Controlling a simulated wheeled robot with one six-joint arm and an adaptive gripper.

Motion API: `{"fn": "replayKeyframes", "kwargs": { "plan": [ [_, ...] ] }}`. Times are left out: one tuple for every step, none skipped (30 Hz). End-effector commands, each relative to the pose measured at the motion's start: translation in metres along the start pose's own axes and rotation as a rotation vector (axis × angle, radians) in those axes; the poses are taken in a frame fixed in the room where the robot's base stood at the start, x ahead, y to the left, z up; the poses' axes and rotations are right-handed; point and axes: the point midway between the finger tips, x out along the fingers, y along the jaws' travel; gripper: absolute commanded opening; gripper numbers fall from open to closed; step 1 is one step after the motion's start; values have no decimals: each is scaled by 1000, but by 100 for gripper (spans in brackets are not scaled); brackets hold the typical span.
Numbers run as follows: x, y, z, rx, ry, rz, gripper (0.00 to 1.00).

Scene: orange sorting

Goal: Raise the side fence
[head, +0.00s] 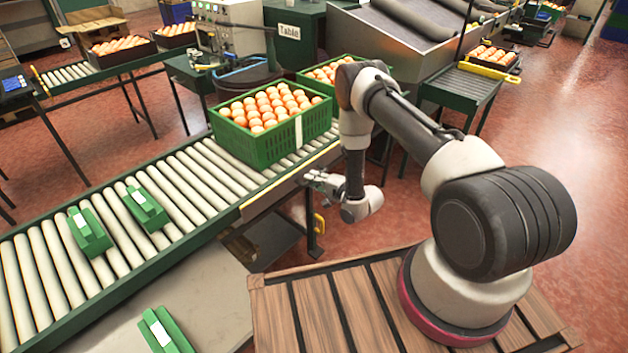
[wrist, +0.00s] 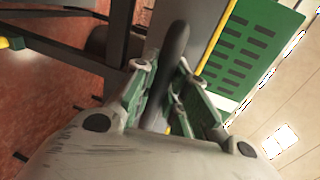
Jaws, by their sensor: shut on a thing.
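The side fence (head: 272,196) is a long, narrow strip with a yellow edge along the near right side of the roller conveyor. My gripper (head: 308,178) is at its outer side, below the green crate of oranges (head: 262,150). In the wrist view, my gripper (wrist: 164,70) has its two green-and-grey fingers closed around a dark rounded bar (wrist: 176,42). The bar lies in front of a grey panel with a yellow edge, which looks like the side fence (wrist: 212,48). Where the bar joins the panel is hidden. The slotted crate wall (wrist: 250,45) shows just past the yellow edge.
A second orange crate (head: 325,72) stands behind. A dark conveyor leg (head: 312,228) stands below my gripper. Open red floor lies at right.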

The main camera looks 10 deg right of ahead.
Motion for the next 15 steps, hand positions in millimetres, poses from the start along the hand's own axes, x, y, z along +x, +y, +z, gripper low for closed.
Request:
{"fn": "replayKeyframes", "kwargs": {
  "plan": [
    [-1,-5,0,0,1,-1,0],
    [-1,-9,0,0,0,-1,0],
    [-3,-17,-1,-1,1,-2,0],
    [-4,-24,-1,-1,1,-3,0],
    [-6,-31,-1,-1,1,-3,0],
    [-8,-40,-1,-1,1,-3,0],
    [-9,-46,-1,-1,1,-3,0],
    [-10,-52,-1,-1,1,-3,0],
    [-12,-59,-1,-1,1,-3,0],
    [-13,-63,-1,-1,1,-2,0],
    [-14,-66,-1,0,1,-2,0],
    [-14,-69,-1,0,1,-2,0],
    [-15,-71,-1,0,1,-2,0],
    [-15,-72,-1,0,1,-2,0],
    [-15,-73,-1,0,1,-2,0]
  ]
}}
